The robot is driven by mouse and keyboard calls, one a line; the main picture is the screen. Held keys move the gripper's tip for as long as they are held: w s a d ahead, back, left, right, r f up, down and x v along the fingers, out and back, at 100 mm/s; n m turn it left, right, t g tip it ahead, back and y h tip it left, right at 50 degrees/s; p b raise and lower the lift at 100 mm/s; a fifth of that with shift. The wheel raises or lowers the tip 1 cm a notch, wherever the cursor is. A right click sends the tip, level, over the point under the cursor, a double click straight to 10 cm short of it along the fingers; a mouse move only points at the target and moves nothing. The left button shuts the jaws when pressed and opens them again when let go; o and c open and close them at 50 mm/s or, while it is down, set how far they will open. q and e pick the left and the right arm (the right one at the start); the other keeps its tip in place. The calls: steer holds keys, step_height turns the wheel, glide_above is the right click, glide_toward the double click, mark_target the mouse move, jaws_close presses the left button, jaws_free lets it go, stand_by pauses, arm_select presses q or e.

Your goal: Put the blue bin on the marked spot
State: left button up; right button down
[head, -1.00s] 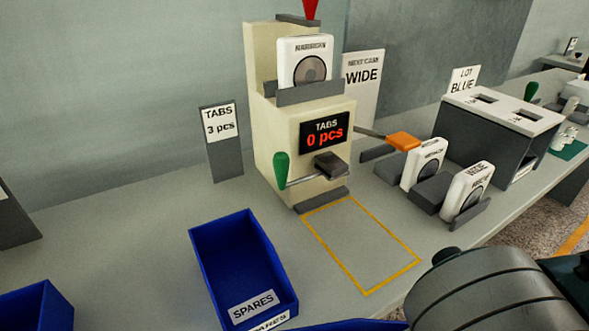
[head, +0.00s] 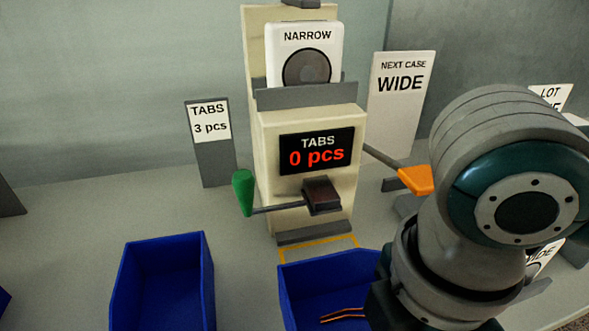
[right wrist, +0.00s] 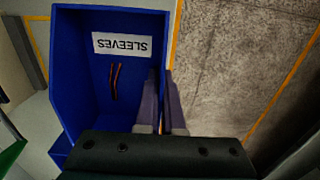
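The blue bin (head: 290,290), with thin copper-coloured strips inside, is at the bottom centre of the head view. In the right wrist view, the blue bin (right wrist: 85,110) shows a SLEEVES label inside. My right gripper (right wrist: 165,100) has its two fingers close together on the bin's right wall. The marked spot is a yellow outline (head: 318,248); its back edge shows just behind the bin, and the rest is mostly hidden. The bin appears over the outline; I cannot tell whether it touches the table. My left gripper is out of view.
Another blue bin (head: 165,275) stands to the left. The cream machine (head: 310,130) stands behind the spot, with a green-knobbed lever (head: 244,193) and an orange handle (head: 416,180) sticking out. My right arm covers the right side.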

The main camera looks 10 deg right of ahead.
mark_target(360, 304)
steer(key=w+b, duration=0.1)
steer(key=w, duration=0.6)
steer(key=shift+a, duration=0.1)
steer(key=shift+w+f+b, duration=0.1)
steer(key=shift+f+b, duration=0.4)
steer(key=shift+f, duration=1.25)
steer(key=shift+f, duration=0.1)
steer(key=c, duration=1)
jaws_free()
steer(key=shift+c, duration=0.2)
